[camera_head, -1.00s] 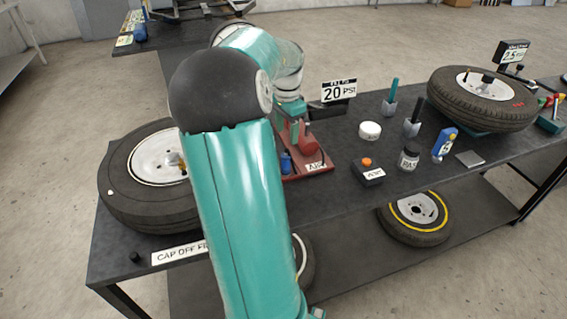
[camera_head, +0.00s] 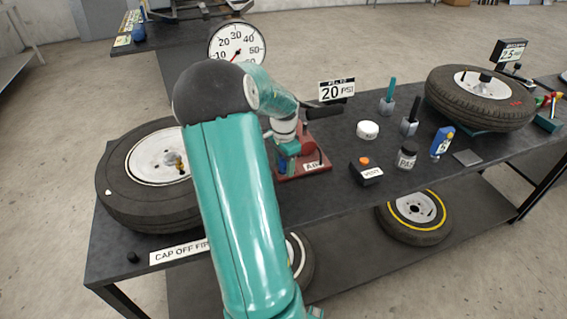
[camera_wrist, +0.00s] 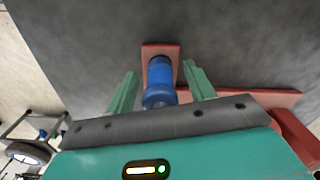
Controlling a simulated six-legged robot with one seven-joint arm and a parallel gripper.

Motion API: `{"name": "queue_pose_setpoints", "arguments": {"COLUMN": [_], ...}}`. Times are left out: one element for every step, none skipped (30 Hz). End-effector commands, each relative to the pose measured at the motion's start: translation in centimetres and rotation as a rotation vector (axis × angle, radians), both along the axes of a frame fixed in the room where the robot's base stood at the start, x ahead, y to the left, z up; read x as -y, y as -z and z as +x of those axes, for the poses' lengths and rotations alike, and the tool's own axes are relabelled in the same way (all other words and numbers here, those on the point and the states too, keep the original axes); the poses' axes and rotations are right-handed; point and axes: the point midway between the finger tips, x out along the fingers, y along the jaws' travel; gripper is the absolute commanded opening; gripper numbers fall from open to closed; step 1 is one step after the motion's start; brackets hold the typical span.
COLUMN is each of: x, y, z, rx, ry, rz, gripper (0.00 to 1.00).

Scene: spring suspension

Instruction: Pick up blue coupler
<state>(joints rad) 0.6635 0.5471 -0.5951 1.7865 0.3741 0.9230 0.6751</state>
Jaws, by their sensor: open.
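The blue coupler (camera_wrist: 159,80) is a blue cylinder on a narrow red base strip (camera_wrist: 148,50). In the wrist view it lies between the two green fingers of my gripper (camera_wrist: 161,80). The fingers are open, with a gap on each side of the coupler. In the head view my gripper (camera_head: 287,160) is low over the red stand marked AIR (camera_head: 311,167). There my arm and gripper mostly hide the coupler.
A tire (camera_head: 125,195) lies left of the stand, and another (camera_head: 450,100) lies at the far right. A pressure gauge (camera_head: 237,45) and a 20 PSI sign (camera_head: 337,90) stand behind. A black box with an orange button (camera_head: 366,172) stands to the right.

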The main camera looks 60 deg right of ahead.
Motion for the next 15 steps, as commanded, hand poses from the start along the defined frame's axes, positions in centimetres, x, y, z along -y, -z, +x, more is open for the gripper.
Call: {"name": "queue_pose_setpoints", "arguments": {"x": [0.0,0.0,0.0,0.0,0.0,-0.01,-0.01,0.0,-0.01,-0.01,-0.01,-0.01,-0.01,0.01,0.01], "y": [0.02,0.01,0.0,0.0,-0.01,-0.01,-0.01,-0.02,-0.02,-0.02,-0.02,-0.03,-0.03,-0.04,-0.05], "z": [0.01,0.01,0.02,0.02,0.02,0.03,0.03,0.04,0.03,0.03,0.03,0.03,0.03,0.03,0.03], "rx": [0.0,0.0,0.001,0.0,0.0,0.0,0.0,0.0,0.0,0.0,0.0,0.0,0.0,0.001,0.001], "ry": [0.0,0.0,0.0,0.0,0.0,0.0,0.0,0.0,0.0,0.0,0.0,0.0,0.0,0.0,0.0], "rz": [0.0,0.0,-0.001,0.0,0.0,0.0,0.0,0.0,0.0,0.0,0.0,0.0,0.0,-0.001,-0.001], "gripper": [0.54,0.54,0.54,0.54,0.54,0.46,0.4,0.34,0.26,0.2,0.14,0.07,0.02,0.02,0.02]}}
